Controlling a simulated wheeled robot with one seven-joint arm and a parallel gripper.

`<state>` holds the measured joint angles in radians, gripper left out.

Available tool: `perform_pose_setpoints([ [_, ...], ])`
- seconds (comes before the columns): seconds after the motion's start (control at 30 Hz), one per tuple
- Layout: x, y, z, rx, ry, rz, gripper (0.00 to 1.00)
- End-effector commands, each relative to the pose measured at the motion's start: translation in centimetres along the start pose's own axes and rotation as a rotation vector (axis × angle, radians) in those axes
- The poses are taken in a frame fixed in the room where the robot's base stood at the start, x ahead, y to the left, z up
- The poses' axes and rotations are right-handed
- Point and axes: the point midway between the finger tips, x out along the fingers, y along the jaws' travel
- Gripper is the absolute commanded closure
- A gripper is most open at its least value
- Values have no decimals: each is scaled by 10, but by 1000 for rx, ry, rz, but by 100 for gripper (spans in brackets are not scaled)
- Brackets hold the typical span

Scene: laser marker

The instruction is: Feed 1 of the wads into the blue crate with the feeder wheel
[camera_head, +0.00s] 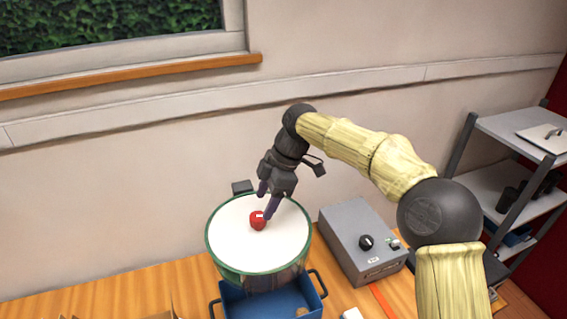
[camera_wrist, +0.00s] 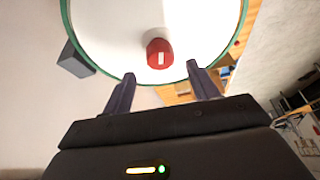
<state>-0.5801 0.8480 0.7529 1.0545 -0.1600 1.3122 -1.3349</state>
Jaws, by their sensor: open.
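The feeder wheel (camera_head: 235,250) is a round drum with a white top and a green rim. A red knob (camera_head: 257,221) with a white mark sits near the middle of its top; the knob (camera_wrist: 159,53) also shows in the wrist view. My gripper (camera_head: 267,205) is open and empty, above the wheel and close to the knob. In the wrist view its fingertips (camera_wrist: 160,72) are spread on either side of the knob's line, just short of it. The blue crate (camera_head: 272,307) stands below the wheel's front, partly cut off by the frame. I cannot make out any wads for certain.
A grey control box (camera_head: 345,225) with a black dial stands right of the wheel. A small dark block (camera_head: 242,187) is behind the wheel. A grey shelf (camera_head: 520,125) stands at the far right. Bare wooden table (camera_head: 150,287) shows left of the wheel.

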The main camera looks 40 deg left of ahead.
Motion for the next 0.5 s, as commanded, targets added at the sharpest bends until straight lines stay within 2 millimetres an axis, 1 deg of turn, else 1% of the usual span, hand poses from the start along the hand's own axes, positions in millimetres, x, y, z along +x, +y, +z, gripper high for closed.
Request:
perform_pose_setpoints([
  [0.03,-10,1,1,0,1,5,41],
  [0.2,-44,0,0,1,2,6,41],
  [0.5,-95,1,-1,0,2,4,41],
])
